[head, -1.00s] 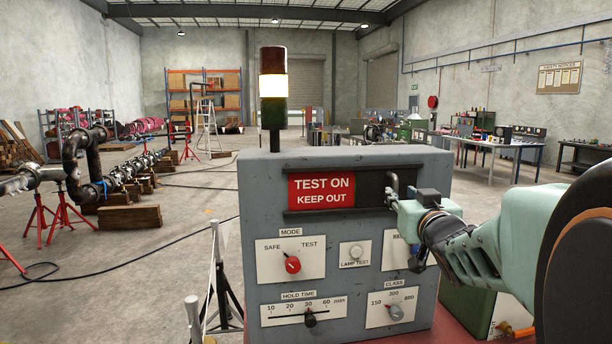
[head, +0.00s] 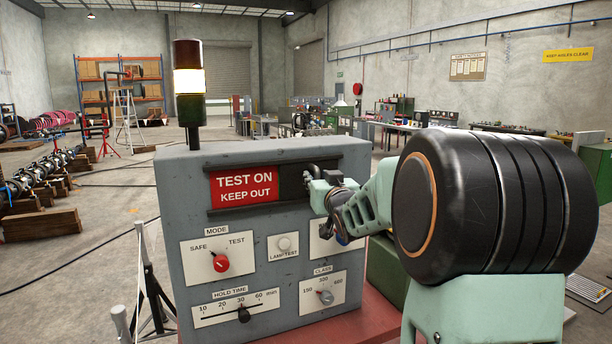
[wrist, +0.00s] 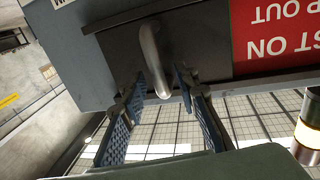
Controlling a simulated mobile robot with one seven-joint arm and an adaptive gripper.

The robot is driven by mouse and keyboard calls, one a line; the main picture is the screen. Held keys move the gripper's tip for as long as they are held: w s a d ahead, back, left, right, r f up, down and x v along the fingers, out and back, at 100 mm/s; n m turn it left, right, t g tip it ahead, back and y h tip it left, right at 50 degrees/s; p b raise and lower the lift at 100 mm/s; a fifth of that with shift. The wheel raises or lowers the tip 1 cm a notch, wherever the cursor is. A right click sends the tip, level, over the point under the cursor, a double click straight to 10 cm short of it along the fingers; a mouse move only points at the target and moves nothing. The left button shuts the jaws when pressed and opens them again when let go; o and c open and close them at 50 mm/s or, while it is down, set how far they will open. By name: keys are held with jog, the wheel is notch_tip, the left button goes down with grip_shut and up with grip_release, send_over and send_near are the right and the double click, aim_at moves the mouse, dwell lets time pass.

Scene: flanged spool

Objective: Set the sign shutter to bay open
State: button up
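The sign shutter sits in a slot across the upper face of a grey control box (head: 172,212). Its red "TEST ON KEEP OUT" panel (head: 244,186) shows at the left of the slot, with a dark section to its right. The panel also shows upside down in the wrist view (wrist: 276,38). A bent metal handle (wrist: 150,52) stands out from the dark section. My gripper (wrist: 163,92) is open at the handle, one blue padded finger on each side. The handle's end lies between the fingertips, with gaps visible. In the head view my gripper (head: 316,187) partly hides the slot's right end.
A lit beacon (head: 189,82) stands on the box. Below the slot are a red mode knob (head: 221,264), a lamp test button (head: 284,243), a hold time slider (head: 244,315) and a class knob (head: 326,297). A barrier post (head: 120,322) stands at left.

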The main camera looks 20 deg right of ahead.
jog(key=shift+w+d, duration=0.1)
jog(key=shift+w, duration=0.3)
grip_shut()
